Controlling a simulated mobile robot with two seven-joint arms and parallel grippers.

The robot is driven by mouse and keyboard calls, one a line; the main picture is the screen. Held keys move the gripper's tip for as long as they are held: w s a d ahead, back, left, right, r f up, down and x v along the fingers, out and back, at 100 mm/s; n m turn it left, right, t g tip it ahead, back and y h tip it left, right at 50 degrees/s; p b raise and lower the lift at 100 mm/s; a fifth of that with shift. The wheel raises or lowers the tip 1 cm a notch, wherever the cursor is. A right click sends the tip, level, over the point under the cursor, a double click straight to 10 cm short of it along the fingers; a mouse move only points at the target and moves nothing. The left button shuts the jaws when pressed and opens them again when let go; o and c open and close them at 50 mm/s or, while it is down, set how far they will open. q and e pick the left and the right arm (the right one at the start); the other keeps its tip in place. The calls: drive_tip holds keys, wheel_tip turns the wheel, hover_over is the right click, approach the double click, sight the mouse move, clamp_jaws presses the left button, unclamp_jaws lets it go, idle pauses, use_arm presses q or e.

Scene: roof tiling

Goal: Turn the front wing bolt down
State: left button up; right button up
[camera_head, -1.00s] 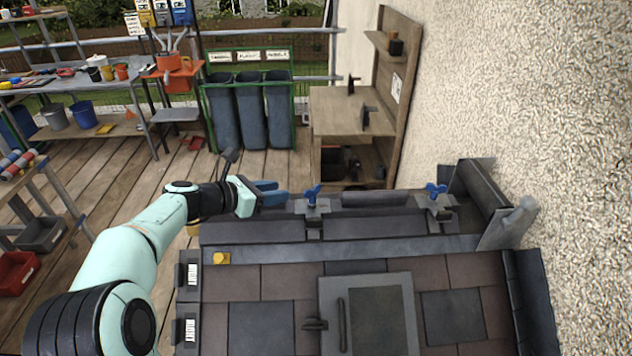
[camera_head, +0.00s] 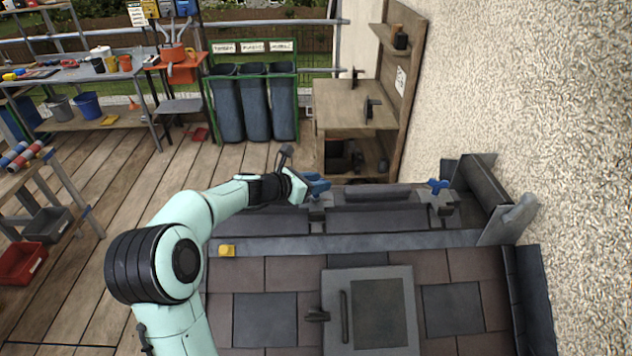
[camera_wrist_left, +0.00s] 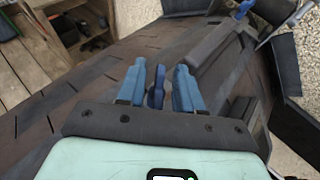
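My left gripper (camera_head: 316,184) is at the nearer-left blue wing bolt on the roof ridge. In the left wrist view its two blue fingers are open on either side of this wing bolt (camera_wrist_left: 156,88), with narrow gaps showing. In the head view the fingers largely hide that bolt. A second blue wing bolt (camera_head: 437,186) stands on the clamp at the right end of the ridge, apart from the gripper. It also shows in the left wrist view (camera_wrist_left: 243,9). My right gripper is not in view.
Dark ridge tiles (camera_head: 377,219) run along the roof top. A rough wall (camera_head: 530,90) closes the right side. A wooden shelf unit (camera_head: 340,105) and bins (camera_head: 255,105) stand beyond.

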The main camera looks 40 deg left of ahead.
use_arm(q)
clamp_jaws()
